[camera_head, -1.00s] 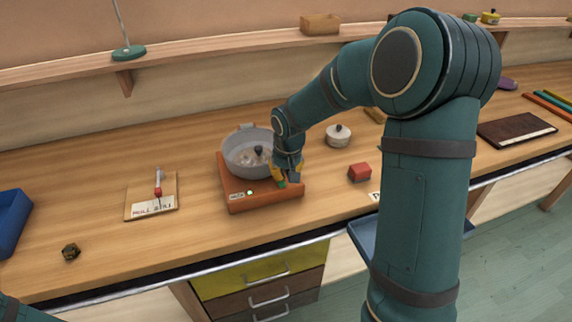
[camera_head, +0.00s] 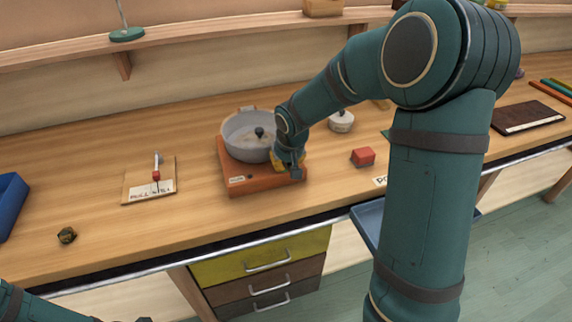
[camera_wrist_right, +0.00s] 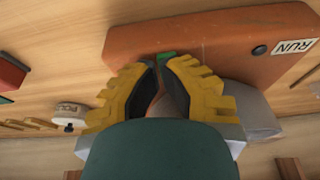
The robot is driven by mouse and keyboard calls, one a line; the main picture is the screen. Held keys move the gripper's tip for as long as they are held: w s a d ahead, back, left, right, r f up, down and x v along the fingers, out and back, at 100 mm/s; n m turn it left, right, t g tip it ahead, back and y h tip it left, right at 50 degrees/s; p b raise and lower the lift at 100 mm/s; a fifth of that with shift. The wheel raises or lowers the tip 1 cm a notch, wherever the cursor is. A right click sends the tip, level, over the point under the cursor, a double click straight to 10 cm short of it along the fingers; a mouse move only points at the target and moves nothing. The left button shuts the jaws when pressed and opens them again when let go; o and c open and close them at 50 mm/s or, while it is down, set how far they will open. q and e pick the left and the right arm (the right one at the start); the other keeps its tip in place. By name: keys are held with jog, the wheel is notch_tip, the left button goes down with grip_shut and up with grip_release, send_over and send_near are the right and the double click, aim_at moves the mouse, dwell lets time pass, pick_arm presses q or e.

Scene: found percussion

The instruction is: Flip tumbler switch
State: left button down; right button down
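An orange box (camera_head: 250,187) stands on the bench with a grey round bowl (camera_head: 238,140) on it. The box also shows in the right wrist view (camera_wrist_right: 215,40), with a RUN label (camera_wrist_right: 294,47) and a dark round lamp (camera_wrist_right: 259,50). A small green piece (camera_wrist_right: 166,59), perhaps the tumbler switch, shows just beyond my fingertips. My right gripper (camera_wrist_right: 160,64) is at the front right corner of the box, its yellow fingers separated by a narrow gap; contact is unclear. It hides that corner in the head view (camera_head: 292,172). My left gripper (camera_head: 135,320) barely shows at the bottom edge.
A board with a red-tipped lever (camera_head: 156,175) lies left of the box, with a dark nut-like piece (camera_head: 67,235) and blue bin (camera_head: 12,205) further left. A red block (camera_head: 363,156) and lidded white pot (camera_head: 341,121) stand to the right. Bare bench lies in front.

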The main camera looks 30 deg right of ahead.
pick_arm(q)
jog(key=shift+r, duration=0.1)
jog(key=shift+f, duration=0.25)
pick_arm(e)
jog(key=shift+s+a, duration=0.2)
jog(key=shift+s, duration=0.55)
